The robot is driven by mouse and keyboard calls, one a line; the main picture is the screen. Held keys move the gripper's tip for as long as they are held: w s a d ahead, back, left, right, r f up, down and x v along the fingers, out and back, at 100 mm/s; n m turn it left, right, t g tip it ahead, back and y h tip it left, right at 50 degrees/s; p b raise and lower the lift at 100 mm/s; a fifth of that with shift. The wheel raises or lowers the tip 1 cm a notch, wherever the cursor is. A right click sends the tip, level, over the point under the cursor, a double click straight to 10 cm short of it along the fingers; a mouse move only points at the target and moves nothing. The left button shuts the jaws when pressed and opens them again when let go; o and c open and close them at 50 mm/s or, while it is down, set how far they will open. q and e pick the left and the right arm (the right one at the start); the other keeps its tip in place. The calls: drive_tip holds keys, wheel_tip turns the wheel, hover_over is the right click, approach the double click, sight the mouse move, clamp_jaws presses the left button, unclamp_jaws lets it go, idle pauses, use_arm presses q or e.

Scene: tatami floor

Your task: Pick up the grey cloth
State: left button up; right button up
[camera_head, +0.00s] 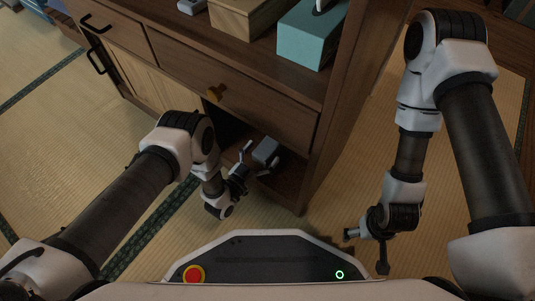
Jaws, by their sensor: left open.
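The grey cloth (266,150) looks like a small folded grey block. It sits in the open lower compartment of the wooden cabinet, near its right side. My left gripper (258,160) reaches into the compartment opening with its fingers spread, right at the near side of the cloth. I cannot tell whether the fingers touch it. My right gripper (366,251) hangs over the floor to the right of the cabinet, away from the cloth.
A teal tissue box (308,38) and a wooden box (245,14) stand on top. The tatami floor (345,185) is clear right of the cabinet.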

use_arm(q)
drive_tip(key=shift+w+d+f, duration=0.1)
drive_tip(key=shift+w+d, duration=0.2)
drive_tip(key=shift+w, duration=0.05)
use_arm(e)
drive_tip(key=shift+w+f, duration=0.1)
drive_tip(key=shift+f, duration=0.15)
use_arm(q)
drive_tip(key=c, duration=1.2)
drive_tip(key=shift+r, duration=0.25)
drive_tip(key=shift+c, duration=0.2)
